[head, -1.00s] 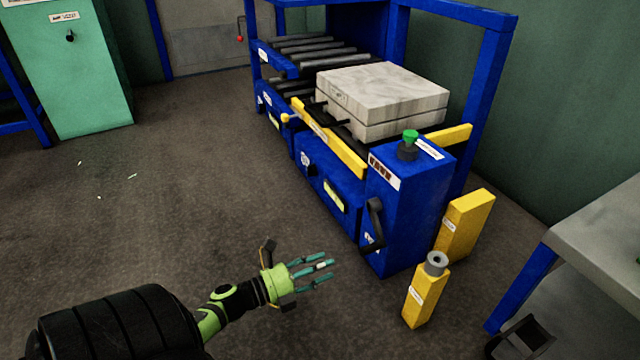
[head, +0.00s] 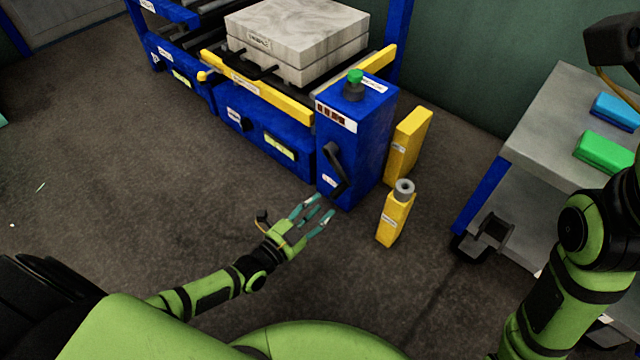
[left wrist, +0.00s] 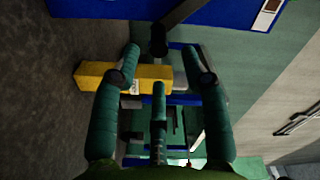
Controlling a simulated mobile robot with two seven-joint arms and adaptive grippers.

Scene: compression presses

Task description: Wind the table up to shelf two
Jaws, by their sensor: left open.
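The lift table (head: 262,88) has yellow side bars and carries a grey two-part block (head: 290,45) with black handles. A blue control post (head: 365,130) stands at its near end, with a green-topped knob (head: 355,78) on top. A black crank handle (head: 335,168) is on the post's front face. My left gripper (head: 312,207) is open and empty, just below the crank and apart from it. In the left wrist view, the crank (left wrist: 175,25) shows beyond the teal fingers (left wrist: 165,70). No shelf marked two can be made out.
A yellow post with a grey ring top (head: 395,218) and a yellow block (head: 408,143) stand right of the control post. A grey bench (head: 560,110) with a green case (head: 606,150) is at the right, near my right arm. Floor at left is clear.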

